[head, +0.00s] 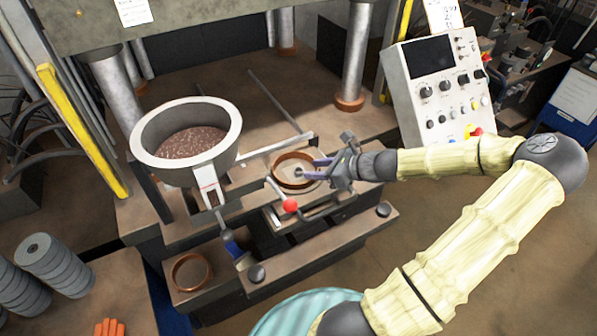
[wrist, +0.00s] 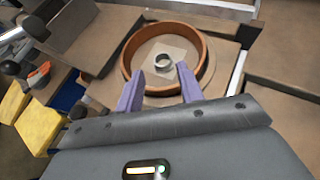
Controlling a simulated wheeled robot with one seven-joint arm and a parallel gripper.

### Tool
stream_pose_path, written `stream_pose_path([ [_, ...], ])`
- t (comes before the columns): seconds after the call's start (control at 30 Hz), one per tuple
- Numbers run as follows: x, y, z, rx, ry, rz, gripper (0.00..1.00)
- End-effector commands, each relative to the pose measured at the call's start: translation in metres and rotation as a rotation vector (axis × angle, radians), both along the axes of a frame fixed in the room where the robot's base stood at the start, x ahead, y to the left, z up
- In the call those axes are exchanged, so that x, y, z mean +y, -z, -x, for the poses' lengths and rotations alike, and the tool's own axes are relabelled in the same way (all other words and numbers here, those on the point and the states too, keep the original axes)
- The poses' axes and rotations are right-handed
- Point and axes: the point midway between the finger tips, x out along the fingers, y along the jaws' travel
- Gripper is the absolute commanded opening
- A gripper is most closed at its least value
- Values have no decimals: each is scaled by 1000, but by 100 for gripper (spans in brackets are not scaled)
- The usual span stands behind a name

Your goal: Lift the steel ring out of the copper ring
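The copper ring (wrist: 199,43) lies flat on a pale plate at the press; it also shows in the head view (head: 293,157). The small steel ring (wrist: 165,62) stands inside it, near the middle, on the pale floor; in the head view it is a small grey spot (head: 299,172), partly hard to make out. My gripper (wrist: 161,86) is open, its two purple fingers apart at the near rim of the copper ring. In the head view my gripper (head: 318,168) reaches in from the right.
A large hopper (head: 230,125) with brown grain stands left of the copper ring. A red-knobbed lever (head: 290,205) is just in front. Another copper ring (head: 190,271) lies on a lower left ledge. A control box (head: 438,85) stands at the right, and press columns (head: 356,60) rise behind.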

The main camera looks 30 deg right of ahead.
Motion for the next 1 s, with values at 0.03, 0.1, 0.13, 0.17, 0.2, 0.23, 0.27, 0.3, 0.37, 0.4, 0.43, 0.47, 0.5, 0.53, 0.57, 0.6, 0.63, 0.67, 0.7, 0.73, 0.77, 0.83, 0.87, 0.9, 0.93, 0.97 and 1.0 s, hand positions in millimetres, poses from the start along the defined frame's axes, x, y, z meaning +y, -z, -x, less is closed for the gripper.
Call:
stream_pose_path([
  [0.03, 2, 0, -2, -1, -2, -2, 37],
  [0.1, 4, 3, -5, -1, -1, -4, 37],
  [0.13, 5, 4, -7, -1, -2, -4, 37],
  [0.17, 6, 5, -9, 0, -1, -5, 37],
  [0.2, 8, 7, -12, 0, -1, -5, 37],
  [0.23, 9, 9, -14, -1, -3, -5, 37],
  [0.27, 10, 11, -16, -1, -2, -5, 37],
  [0.3, 12, 13, -18, -1, -2, -4, 37],
  [0.37, 15, 17, -22, 0, -2, -5, 37],
  [0.4, 17, 19, -26, -1, -2, -6, 37],
  [0.43, 18, 20, -28, 0, -3, -5, 37],
  [0.47, 20, 22, -30, -1, -2, -4, 37],
  [0.5, 22, 23, -32, -1, -3, -4, 37],
  [0.53, 22, 24, -34, -1, -3, -2, 37],
  [0.57, 23, 25, -35, -1, -2, -2, 37],
  [0.6, 24, 26, -36, -1, -2, -2, 37],
  [0.63, 24, 27, -36, -1, -1, -1, 37],
  [0.67, 24, 27, -36, -1, -1, -1, 37],
  [0.7, 24, 27, -36, -1, -1, -1, 37],
  [0.73, 23, 27, -36, -1, -1, -1, 37],
  [0.77, 23, 28, -36, -1, -1, -1, 37],
  [0.83, 23, 27, -36, -1, -1, -1, 37],
  [0.87, 23, 27, -36, 0, -1, 0, 37],
  [0.9, 23, 27, -36, 0, -1, 0, 37],
  [0.93, 23, 27, -36, 0, -1, 0, 37],
  [0.97, 23, 27, -36, 0, -1, 0, 37],
  [1.0, 23, 27, -36, 0, -1, 0, 37],
])
